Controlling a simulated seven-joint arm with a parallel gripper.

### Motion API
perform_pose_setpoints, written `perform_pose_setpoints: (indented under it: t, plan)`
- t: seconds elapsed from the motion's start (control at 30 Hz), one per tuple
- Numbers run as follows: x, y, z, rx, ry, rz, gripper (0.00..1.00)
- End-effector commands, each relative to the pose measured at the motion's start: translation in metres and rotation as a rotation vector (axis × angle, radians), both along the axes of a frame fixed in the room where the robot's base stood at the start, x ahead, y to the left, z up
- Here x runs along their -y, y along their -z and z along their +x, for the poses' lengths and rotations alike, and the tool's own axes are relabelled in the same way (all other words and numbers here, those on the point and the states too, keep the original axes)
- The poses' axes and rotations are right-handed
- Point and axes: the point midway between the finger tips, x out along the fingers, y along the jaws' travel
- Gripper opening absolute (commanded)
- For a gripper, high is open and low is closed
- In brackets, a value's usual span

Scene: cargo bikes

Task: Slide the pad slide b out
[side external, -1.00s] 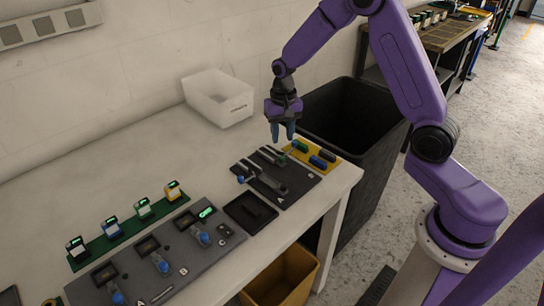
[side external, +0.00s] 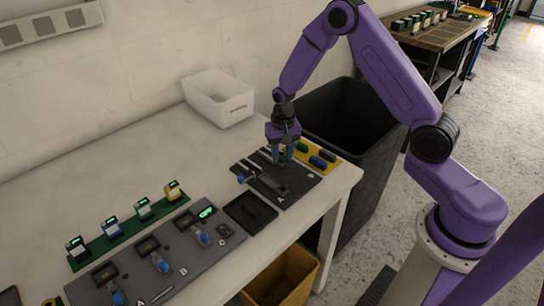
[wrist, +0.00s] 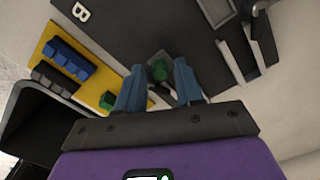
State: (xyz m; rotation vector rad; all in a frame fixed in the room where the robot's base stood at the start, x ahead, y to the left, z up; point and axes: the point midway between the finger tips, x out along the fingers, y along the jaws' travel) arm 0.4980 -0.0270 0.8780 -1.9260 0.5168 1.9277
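The dark slide board (side external: 296,191) lies near the right end of the bench, with pale rails and a blue knob (side external: 240,179) at its left. In the wrist view the board (wrist: 130,25) carries a letter B (wrist: 80,12). I take this as pad slide b. My gripper (side external: 282,161) is low over the board's far side. The fingers hide the knob in the side view.
A yellow tray (side external: 330,170) with blue, dark and green blocks is right beside the board. A black tray (side external: 238,221) and a grey panel (side external: 222,243) lie left. A white bin (side external: 235,112) stands behind. A large black bin (side external: 365,180) stands off the bench's right end.

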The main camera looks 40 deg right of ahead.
Motion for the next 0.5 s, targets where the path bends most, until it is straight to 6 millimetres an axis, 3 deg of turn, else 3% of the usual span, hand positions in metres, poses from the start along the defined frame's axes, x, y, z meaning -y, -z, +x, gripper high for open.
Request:
perform_pose_setpoints:
  t: [0.27, 0.37, 0.5]
  plan:
    - [-0.0001, 0.0007, 0.0003, 0.001, 0.0, -0.001, 0.36]
    - [-0.0001, 0.0006, 0.0003, 0.001, 0.0, -0.001, 0.04]
    - [0.0, 0.0005, 0.0001, 0.001, 0.0, -0.001, 0.0]
